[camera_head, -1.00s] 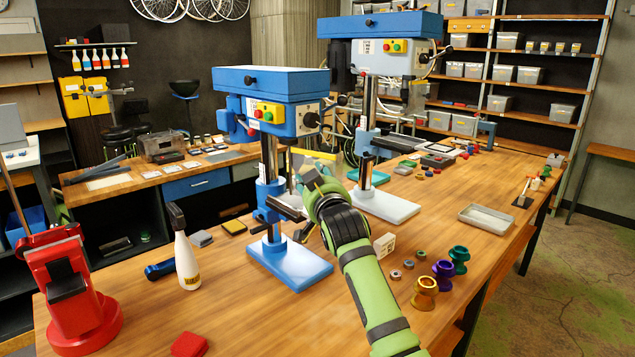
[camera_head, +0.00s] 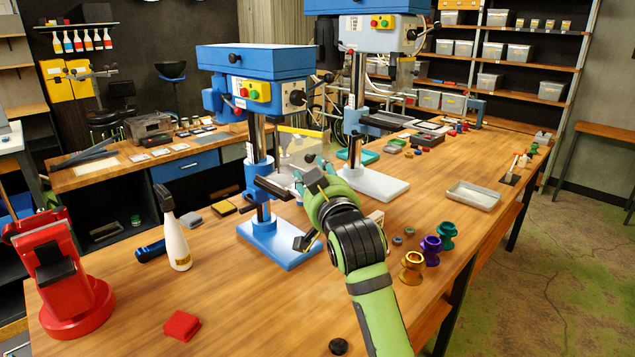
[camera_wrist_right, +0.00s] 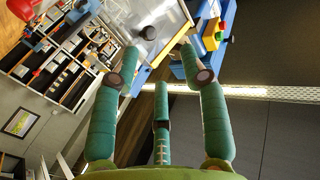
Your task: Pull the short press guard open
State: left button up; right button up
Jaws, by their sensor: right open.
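The short press is the blue drill press (camera_head: 252,62) on the near bench, with a blue base plate. Its guard (camera_head: 300,131) is a clear panel with a yellow strip, at the right of the column under the head. My right gripper (camera_head: 309,173) is open, just below and in front of the guard. In the right wrist view the clear guard (camera_wrist_right: 143,50) with its yellow edge lies beyond and between the spread fingertips (camera_wrist_right: 158,52). A black knob (camera_wrist_right: 148,32) shows there too. I cannot tell whether any finger touches the guard. My left gripper is out of view.
A taller grey-blue press (camera_head: 378,30) stands behind to the right. A white spray bottle (camera_head: 176,243), a red stand (camera_head: 66,285) and a red block (camera_head: 182,325) are on the left. Coloured cups (camera_head: 432,250) and a tray (camera_head: 473,195) are on the right. The bench front is mostly clear.

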jog(key=shift+v, duration=1.25)
